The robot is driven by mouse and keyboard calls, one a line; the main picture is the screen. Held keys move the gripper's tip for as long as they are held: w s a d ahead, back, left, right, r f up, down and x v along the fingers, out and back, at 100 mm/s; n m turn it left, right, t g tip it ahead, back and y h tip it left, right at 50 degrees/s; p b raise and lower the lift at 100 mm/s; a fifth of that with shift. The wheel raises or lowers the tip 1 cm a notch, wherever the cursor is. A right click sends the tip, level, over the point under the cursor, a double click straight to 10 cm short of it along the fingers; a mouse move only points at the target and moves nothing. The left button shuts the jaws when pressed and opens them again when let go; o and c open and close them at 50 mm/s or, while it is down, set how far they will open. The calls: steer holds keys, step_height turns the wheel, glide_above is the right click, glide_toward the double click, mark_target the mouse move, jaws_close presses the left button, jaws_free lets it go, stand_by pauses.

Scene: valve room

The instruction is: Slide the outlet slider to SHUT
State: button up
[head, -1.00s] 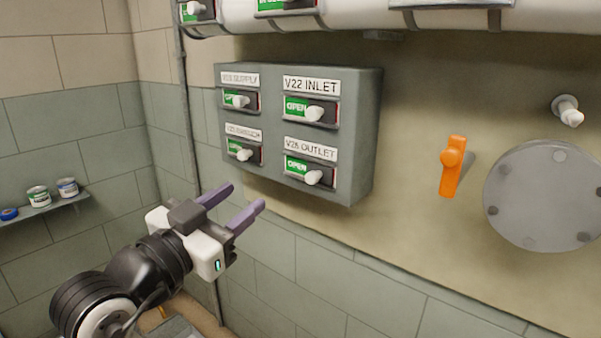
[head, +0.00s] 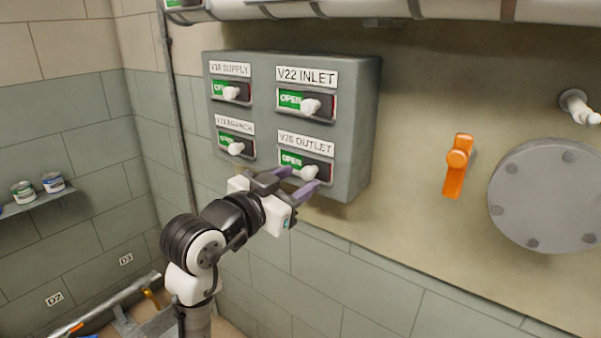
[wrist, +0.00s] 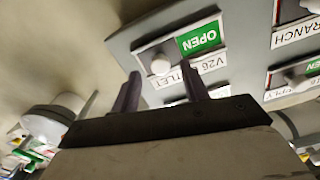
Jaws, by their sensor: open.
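The outlet slider (head: 307,162) is at the lower right of the grey valve panel (head: 355,120), under a label ending in "OUTLET". Its white knob (head: 308,172) sits toward the right of the slot, with green OPEN showing to its left. The same knob shows in the wrist view (wrist: 160,65), upside down. My gripper (head: 297,182) is open and empty, just in front of and slightly below the knob. In the wrist view its purple fingers (wrist: 160,92) point at the panel, with the knob ahead between them and not visibly touched.
The V22 INLET slider (head: 305,102) is directly above. The supply slider (head: 231,91) and branch slider (head: 236,146) are on the left; all show green. An orange lever (head: 458,165) and a round flange (head: 545,195) are on the wall to the right.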

steer(key=shift+x, duration=1.1)
jaws_close()
steer(key=shift+a, duration=0.1)
